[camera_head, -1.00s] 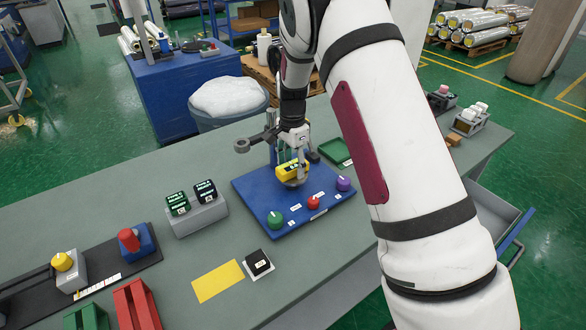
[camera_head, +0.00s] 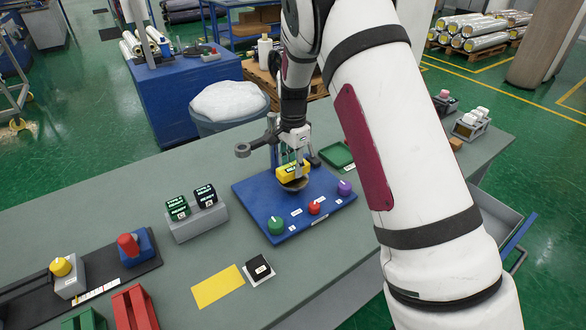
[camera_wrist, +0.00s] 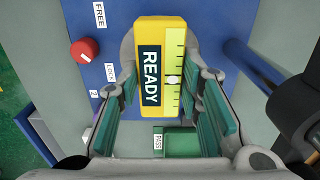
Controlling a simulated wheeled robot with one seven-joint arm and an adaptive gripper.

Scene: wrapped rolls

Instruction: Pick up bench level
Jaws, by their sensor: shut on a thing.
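The bench level is a yellow block with a dark "READY" label and a pale green marked strip. It shows in the wrist view (camera_wrist: 150,72) and, partly covered by the fingers, in the head view (camera_head: 284,171). My gripper (camera_head: 293,166) is shut on it, with one finger at each long side in the wrist view (camera_wrist: 160,85). In the head view the level is over a dark round dish (camera_head: 294,185) on the blue board (camera_head: 260,195). Whether it touches the dish is hard to tell.
The board carries a green knob (camera_head: 275,225), a red knob (camera_head: 314,208) and a purple knob (camera_head: 345,187). A green tray (camera_head: 337,153) lies behind it. Two dark display blocks on a grey stand (camera_head: 199,222) are to the left. A yellow card (camera_head: 217,286) lies in front.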

